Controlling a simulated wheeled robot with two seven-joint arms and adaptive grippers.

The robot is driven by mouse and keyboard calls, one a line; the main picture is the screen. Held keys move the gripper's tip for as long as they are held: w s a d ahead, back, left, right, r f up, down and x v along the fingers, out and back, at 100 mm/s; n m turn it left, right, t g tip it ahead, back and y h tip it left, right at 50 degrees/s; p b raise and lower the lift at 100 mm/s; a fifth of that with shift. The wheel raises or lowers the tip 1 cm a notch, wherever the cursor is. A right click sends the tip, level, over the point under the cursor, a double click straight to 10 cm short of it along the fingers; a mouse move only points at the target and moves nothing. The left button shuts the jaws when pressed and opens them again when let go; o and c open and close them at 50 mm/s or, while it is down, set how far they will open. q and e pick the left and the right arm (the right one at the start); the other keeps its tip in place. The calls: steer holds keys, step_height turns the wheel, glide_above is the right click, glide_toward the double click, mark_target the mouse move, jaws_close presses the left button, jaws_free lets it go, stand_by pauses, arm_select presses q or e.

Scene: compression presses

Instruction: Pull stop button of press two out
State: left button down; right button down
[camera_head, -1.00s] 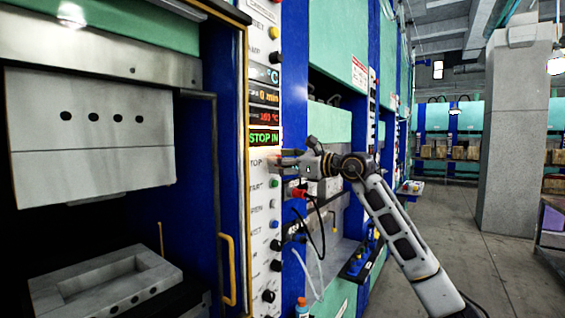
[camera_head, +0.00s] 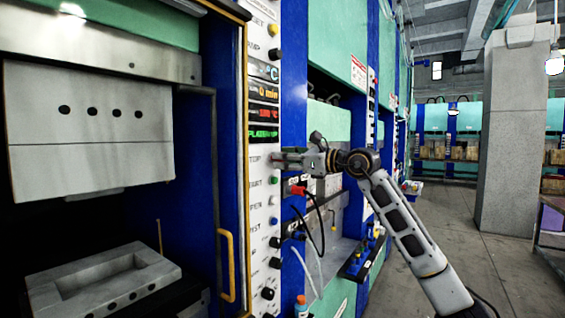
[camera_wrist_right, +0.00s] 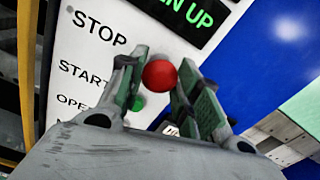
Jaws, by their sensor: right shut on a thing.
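The red stop button (camera_wrist_right: 160,74) sits beside the word STOP on the white control panel (camera_head: 263,215). My right gripper (camera_wrist_right: 161,68) has one finger on each side of the button and is shut on it. In the head view my right gripper (camera_head: 279,159) reaches the panel from the right and hides the button. The panel's lowest display (camera_head: 263,134) shows green text; in the wrist view the visible end of that display (camera_wrist_right: 192,17) reads "EN UP". My left gripper is not in view.
A green start button (camera_wrist_right: 137,102) sits just below the stop button. The open press with its upper block (camera_head: 90,130) is at the left, with a yellow handle (camera_head: 227,267) beside the panel. The floor (camera_head: 450,240) at right is mostly clear, with a pillar (camera_head: 515,130) behind.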

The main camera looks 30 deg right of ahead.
steer(key=c, duration=1.3)
jaws_free()
steer(key=shift+o, duration=1.3)
steer(key=shift+s+d, duration=0.1)
steer(key=shift+s, duration=0.05)
steer(key=shift+o, duration=0.3)
steer(key=shift+s, duration=0.1)
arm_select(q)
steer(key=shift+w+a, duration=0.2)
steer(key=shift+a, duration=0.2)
arm_select(e)
steer(key=v, duration=1.1)
steer(key=shift+s+d, duration=0.2)
steer(key=shift+s, duration=0.15)
